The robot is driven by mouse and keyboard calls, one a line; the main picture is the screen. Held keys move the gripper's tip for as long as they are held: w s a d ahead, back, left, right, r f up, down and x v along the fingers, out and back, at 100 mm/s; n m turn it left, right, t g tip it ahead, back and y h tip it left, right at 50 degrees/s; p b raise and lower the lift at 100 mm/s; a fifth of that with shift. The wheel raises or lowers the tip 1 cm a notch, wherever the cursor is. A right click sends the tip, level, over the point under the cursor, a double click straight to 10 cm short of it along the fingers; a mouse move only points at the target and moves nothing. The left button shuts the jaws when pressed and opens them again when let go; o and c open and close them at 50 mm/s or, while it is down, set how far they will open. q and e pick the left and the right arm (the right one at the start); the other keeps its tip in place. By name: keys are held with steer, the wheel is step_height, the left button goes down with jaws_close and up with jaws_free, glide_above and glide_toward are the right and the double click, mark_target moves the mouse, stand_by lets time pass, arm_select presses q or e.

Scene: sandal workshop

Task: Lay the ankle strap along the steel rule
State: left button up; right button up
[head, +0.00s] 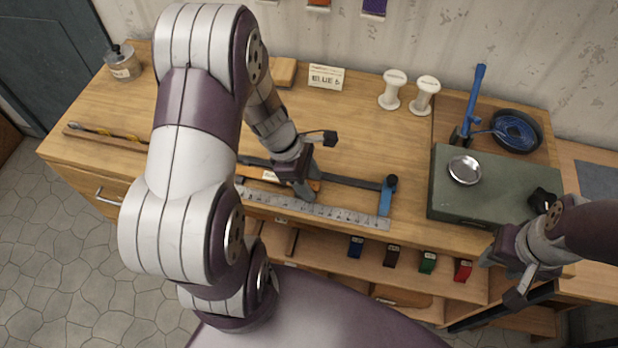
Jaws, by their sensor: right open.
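The steel rule (345,214) lies along the front of the bench, its marked face up, partly hidden by my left arm. Just behind it is a long dark bar (350,181) with a blue end piece (385,198). A narrow orange-brown strip (314,185), which may be the ankle strap, shows between bar and rule beside my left fingers; much of it is hidden. My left gripper (301,190) points down at this strip; I cannot tell whether it grips it. My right gripper (515,285) is open and empty, off the bench's front right.
A green box (446,200) carries a metal dish (465,170) at the right. Behind stand a blue tool (472,100), a dark bowl (517,130) and two white spools (393,90). A wooden holder (135,144) lies at left. The bench middle behind the bar is clear.

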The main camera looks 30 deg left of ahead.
arm_select(q)
steer(key=shift+w+r, duration=0.15)
steer(key=shift+w+a+r+p, duration=0.1)
steer(key=shift+a+r+p, duration=0.1)
steer(key=shift+r+p, duration=0.65)
steer(key=v, duration=1)
steer(key=w+d+r+n+t+y, duration=0.15)
steer(key=w+n+t, duration=0.3)
steer(key=n, duration=0.75)
steer(key=w+d+r+n+t+y, duration=0.1)
steer(key=w+r+n+t, duration=0.2)
steer(key=w+n, duration=0.55)
steer(key=s+d+f+n+g, duration=0.1)
steer(key=s+n, duration=0.4)
steer(key=n, duration=0.5)
steer(key=s+d+f+n+g+y, duration=0.1)
steer(key=s+n+g, duration=0.3)
steer(key=n, duration=0.6)
steer(key=s+d+f+n+g, duration=0.2)
steer(key=s+f+n, duration=0.1)
steer(key=s+n, duration=0.4)
steer(key=n, duration=0.3)
steer(key=shift+s+f+y, duration=0.25)
steer(key=shift+s+y, duration=0.1)
